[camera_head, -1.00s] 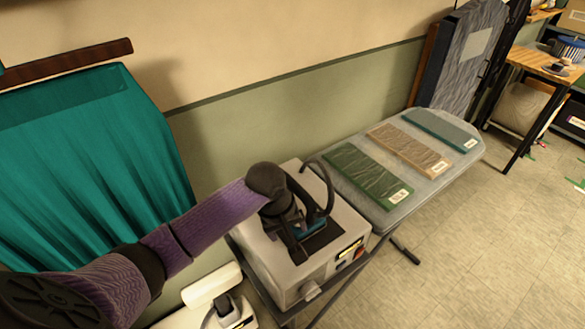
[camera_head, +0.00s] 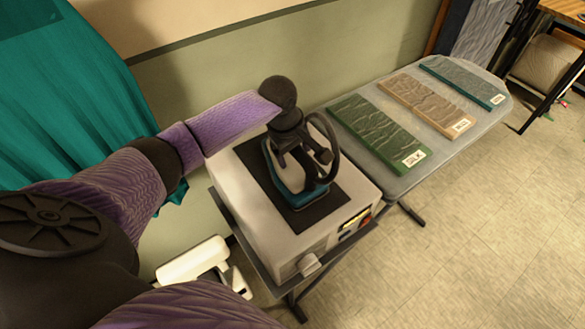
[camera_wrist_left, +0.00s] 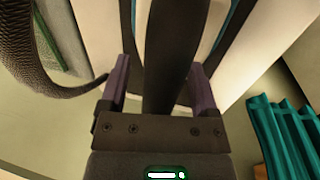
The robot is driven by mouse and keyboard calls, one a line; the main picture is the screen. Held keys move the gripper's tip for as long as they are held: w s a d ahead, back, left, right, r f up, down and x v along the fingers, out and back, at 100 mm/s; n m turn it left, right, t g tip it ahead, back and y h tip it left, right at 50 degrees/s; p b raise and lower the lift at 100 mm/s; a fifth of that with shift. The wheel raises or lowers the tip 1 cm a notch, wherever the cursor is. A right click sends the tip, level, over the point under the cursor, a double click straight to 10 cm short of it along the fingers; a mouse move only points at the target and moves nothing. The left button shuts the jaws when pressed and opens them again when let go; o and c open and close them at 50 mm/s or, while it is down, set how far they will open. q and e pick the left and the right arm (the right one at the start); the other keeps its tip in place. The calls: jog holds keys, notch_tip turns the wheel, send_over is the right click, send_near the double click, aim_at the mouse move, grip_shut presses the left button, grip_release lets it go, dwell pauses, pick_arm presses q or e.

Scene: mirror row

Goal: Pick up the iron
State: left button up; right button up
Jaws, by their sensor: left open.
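The iron (camera_head: 291,178) stands on a dark mat (camera_head: 312,212) on top of a pale box-shaped unit. It has a white body, a teal base and a black handle, and a dark cord loops up at its right. My left gripper (camera_head: 305,155) is open at the iron's handle, partly hiding it. In the left wrist view the two purple fingers of the gripper (camera_wrist_left: 160,88) stand on either side of the black handle (camera_wrist_left: 172,50), with gaps visible beside it. My right gripper is not in view.
The pale unit (camera_head: 250,215) adjoins an ironing board (camera_head: 390,175) carrying green, tan and teal fabric panels with labels. A wall runs behind. A teal curtain (camera_head: 70,100) hangs at left. A white object (camera_head: 192,262) lies below the unit. The floor at right is clear.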

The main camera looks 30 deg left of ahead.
pick_arm(q)
jog(key=shift+r, duration=0.1)
jog(key=shift+c, duration=0.4)
grip_shut()
dwell(0.8)
